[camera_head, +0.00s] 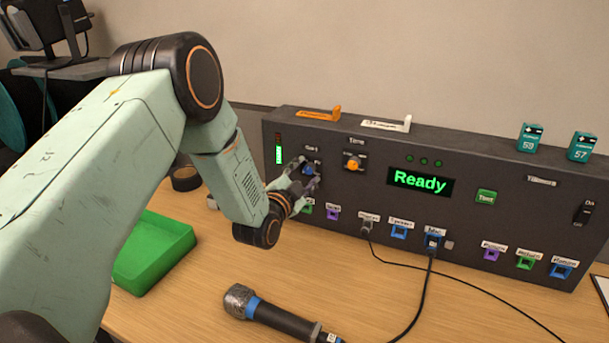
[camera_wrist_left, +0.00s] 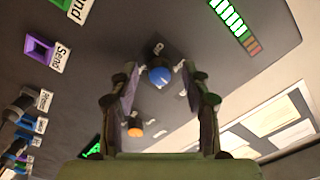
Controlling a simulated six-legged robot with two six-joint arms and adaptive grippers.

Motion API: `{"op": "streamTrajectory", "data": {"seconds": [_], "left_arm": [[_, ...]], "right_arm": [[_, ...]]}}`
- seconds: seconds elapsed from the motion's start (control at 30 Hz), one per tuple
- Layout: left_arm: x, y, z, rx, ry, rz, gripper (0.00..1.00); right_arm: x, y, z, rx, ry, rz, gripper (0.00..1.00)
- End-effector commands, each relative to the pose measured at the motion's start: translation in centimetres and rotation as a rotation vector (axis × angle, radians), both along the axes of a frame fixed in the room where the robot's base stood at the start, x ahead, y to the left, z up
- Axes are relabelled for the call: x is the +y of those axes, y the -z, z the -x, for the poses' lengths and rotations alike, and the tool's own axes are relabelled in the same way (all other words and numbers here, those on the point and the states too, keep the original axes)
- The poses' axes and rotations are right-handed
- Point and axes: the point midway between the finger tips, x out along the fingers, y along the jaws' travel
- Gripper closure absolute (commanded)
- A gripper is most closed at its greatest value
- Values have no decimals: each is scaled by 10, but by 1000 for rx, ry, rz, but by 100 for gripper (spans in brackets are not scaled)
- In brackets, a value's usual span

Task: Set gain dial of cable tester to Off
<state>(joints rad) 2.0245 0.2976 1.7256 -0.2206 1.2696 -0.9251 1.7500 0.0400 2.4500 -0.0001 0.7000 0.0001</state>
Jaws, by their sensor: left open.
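The cable tester (camera_head: 345,222) is a wide dark grey panel standing on the table, with a green "Ready" display (camera_head: 420,182). Its gain dial (camera_head: 308,169) has a blue knob, mostly covered by my left gripper in the head view. In the left wrist view the blue gain dial (camera_wrist_left: 160,76) shows between the open fingertips. My left gripper (camera_head: 305,176) is open and empty, close in front of the dial; I cannot tell whether it touches. The dial's pointer direction and scale marks are too small to read. My right gripper is not in view.
An orange tone dial (camera_head: 352,163) sits right of the gain dial; it also shows in the left wrist view (camera_wrist_left: 135,133). Coloured sockets, some with cables plugged in, line the panel's lower edge. A green tray (camera_head: 153,252) and a microphone (camera_head: 265,312) lie on the table.

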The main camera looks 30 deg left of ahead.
Motion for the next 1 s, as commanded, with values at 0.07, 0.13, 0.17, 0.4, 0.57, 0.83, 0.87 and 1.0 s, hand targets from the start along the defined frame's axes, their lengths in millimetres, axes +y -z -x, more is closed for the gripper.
{"op": "streamTrajectory", "data": {"seconds": [0.07, 0.13, 0.17, 0.4, 0.57, 0.83, 0.87, 1.0], "left_arm": [[0, 0, -2, 1, 1, 0, 53], [0, 0, -2, 1, 0, 0, 53], [0, 0, -2, 1, 0, 0, 53], [0, 0, -3, 1, 0, 0, 65], [0, 0, -3, 1, 0, 0, 79], [0, 0, -3, 0, 1, 0, 100], [0, 0, -3, 0, 1, 0, 100], [0, 0, -3, 0, 1, 2, 100]], "right_arm": [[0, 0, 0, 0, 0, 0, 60], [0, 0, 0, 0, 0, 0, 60], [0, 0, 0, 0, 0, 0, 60], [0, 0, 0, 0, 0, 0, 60], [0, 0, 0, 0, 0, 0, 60], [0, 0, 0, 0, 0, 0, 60], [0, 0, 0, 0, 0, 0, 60], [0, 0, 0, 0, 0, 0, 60]]}}
